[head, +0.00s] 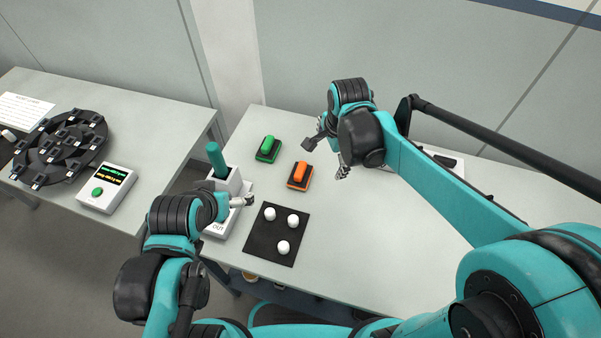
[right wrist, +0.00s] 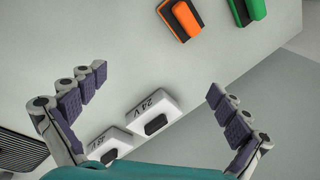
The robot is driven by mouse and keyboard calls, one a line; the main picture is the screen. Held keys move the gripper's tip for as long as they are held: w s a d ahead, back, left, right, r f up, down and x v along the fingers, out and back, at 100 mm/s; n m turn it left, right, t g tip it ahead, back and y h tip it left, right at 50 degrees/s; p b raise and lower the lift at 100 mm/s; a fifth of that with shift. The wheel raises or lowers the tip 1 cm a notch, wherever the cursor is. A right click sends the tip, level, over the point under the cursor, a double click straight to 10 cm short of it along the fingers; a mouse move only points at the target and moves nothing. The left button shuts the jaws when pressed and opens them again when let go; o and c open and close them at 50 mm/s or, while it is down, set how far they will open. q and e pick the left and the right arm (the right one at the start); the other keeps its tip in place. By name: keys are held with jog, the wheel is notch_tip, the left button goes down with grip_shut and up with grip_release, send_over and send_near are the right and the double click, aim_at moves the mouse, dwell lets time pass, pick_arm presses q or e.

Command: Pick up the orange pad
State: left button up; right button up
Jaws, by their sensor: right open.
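The orange pad (head: 300,175) is an orange block on a dark base, lying on the right-hand table near its middle. It also shows at the top of the right wrist view (right wrist: 181,19), beyond the fingertips. My right gripper (head: 327,157) is open and empty, just to the right of the orange pad and apart from it.
A green pad (head: 268,149) lies left of and behind the orange one. A black mat (head: 262,246) holds three white knobs. A white 24 V box (right wrist: 152,106) stands near the right gripper.

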aim_at(300, 169)
jog(key=w+a+f+m, duration=0.1)
jog(key=a+f+m, duration=0.1)
jog(key=w+a+f+m+g, duration=0.1)
jog(key=w+a+f+m, duration=0.1)
jog(key=w+a+f+m+g, duration=0.1)
jog(key=w+a+f+m, duration=0.1)
jog(key=shift+w+a+f+m+p, duration=0.15)
jog(key=shift+a+f+m+p, duration=0.15)
jog(key=shift+a+p, duration=0.1)
jog(key=f, duration=0.1)
jog(key=f+m, duration=0.1)
jog(key=f, duration=0.1)
jog(key=shift+a+f+b, duration=0.15)
jog(key=shift+a+b, duration=0.2)
jog(key=shift+a, duration=0.05)
notch_tip(300, 169, down, 6)
jog(key=shift+a+r+b, duration=0.1)
jog(key=shift+r+b, duration=0.05)
jog(key=shift+b, duration=0.9)
jog(key=shift+r, duration=0.1)
jog(key=c, duration=1.3)
